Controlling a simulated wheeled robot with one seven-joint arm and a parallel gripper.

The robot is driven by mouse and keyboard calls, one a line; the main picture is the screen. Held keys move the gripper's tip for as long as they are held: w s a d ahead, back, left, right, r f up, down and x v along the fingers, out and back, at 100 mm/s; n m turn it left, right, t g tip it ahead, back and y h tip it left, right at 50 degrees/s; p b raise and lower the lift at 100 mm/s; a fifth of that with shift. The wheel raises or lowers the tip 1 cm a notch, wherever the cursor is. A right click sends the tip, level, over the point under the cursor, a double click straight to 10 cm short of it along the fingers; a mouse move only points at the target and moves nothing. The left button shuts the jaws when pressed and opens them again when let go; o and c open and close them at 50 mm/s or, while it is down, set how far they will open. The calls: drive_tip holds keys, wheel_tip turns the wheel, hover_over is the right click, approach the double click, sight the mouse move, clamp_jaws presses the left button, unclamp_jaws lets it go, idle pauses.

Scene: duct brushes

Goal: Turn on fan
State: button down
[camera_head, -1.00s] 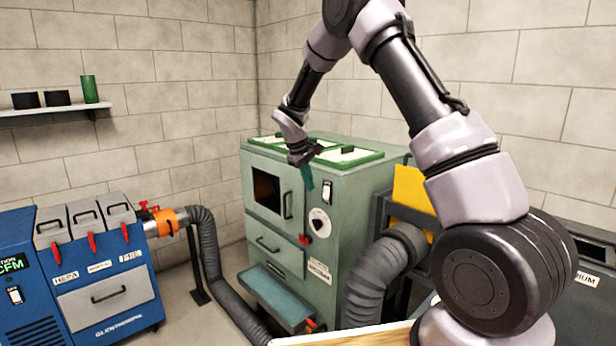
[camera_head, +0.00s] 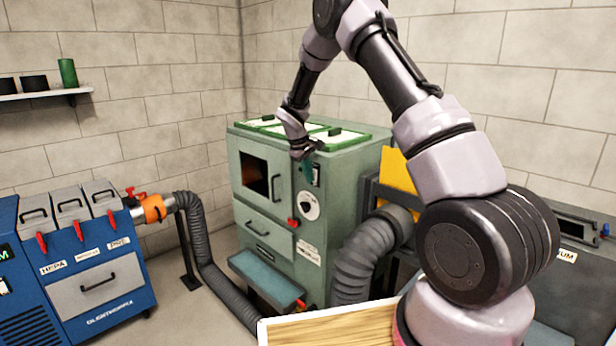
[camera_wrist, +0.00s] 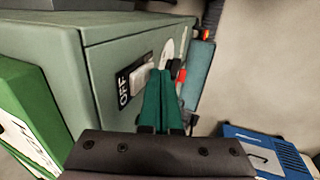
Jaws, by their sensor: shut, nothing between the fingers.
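The green cabinet (camera_head: 335,235) stands in the middle of the head view. Its rocker switch (camera_head: 316,175) sits high on the front face, above a round white dial (camera_head: 308,207). In the wrist view the switch (camera_wrist: 141,75) is a pale rocker on a black plate lettered OFF. My gripper (camera_head: 308,167) points down just in front of the switch in the head view. In the wrist view its teal fingers (camera_wrist: 165,75) are together and empty, with tips beside the rocker. Whether they touch it I cannot tell.
A blue machine (camera_head: 105,290) with grey lids stands at the left, joined to a grey hose (camera_head: 198,240). A second hose (camera_head: 368,262) lies right of the cabinet. A teal tray (camera_head: 265,280) juts from the cabinet's lower front. A wood-topped surface (camera_head: 330,330) is near me.

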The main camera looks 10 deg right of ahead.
drive_tip(key=shift+w+d, duration=0.1)
drive_tip(key=shift+d, duration=0.05)
drive_tip(key=shift+r, duration=0.75)
